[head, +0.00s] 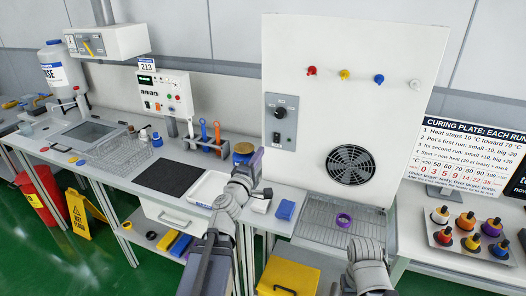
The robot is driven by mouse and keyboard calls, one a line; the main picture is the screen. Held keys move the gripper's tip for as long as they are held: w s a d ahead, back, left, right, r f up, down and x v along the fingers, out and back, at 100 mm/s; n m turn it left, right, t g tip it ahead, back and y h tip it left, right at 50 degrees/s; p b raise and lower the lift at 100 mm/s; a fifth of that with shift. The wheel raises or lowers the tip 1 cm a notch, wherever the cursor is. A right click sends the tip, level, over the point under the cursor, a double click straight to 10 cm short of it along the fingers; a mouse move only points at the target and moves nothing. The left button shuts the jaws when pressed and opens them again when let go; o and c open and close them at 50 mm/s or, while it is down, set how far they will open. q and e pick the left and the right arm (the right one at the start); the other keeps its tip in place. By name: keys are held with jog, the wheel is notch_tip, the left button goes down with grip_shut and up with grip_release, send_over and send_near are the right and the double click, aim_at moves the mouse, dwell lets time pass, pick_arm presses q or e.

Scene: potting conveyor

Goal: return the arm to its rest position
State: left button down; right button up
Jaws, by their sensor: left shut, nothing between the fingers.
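My left arm reaches up from the bottom centre. Its gripper (247,163) is at the bench's right end, in front of the white panel's left edge, and is shut with nothing held. A round item with a yellow top and blue rim (242,147) shows right at the fingertips; I cannot tell whether they touch it. Part of my right arm shows at the lower right, in front of the wire-mesh shelf (318,232); its gripper is not in view.
A white tray (208,188), a black mat (182,177) and a tool rack (205,147) lie left of the gripper. A yellow box (287,279) stands below. Several coloured bottles stand on a right-hand tray (437,238).

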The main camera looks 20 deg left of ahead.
pick_arm(q)
jog(key=shift+s, duration=0.15)
dwell(0.4)
jog(key=d+f+m+g+h, duration=0.25)
jog(key=d+m+h, duration=0.5)
jog(key=d, duration=0.65)
jog(key=s+d+f+m+g+h, duration=0.1)
jog(key=s+d+f+m+g, duration=0.25)
jog(key=d, duration=0.35)
jog(key=s+d+f+m+g+h, duration=0.2)
jog(key=s+d+f+m+g, duration=0.1)
jog(key=d+f+m+g, duration=0.3)
jog(key=s+d+f+m+g+y+p, duration=0.1)
jog(key=s+d+f+m+g+y, duration=0.35)
jog(key=s+f, duration=0.45)
jog(key=s+a+f+g+y, duration=0.2)
jog(key=s+a+g+y, duration=0.1)
jog(key=s+a+y, duration=0.3)
jog(key=shift+s+a+m+y+p, duration=0.25)
jog(key=shift+s+m+y+p, duration=0.1)
jog(key=shift+s+y, duration=0.1)
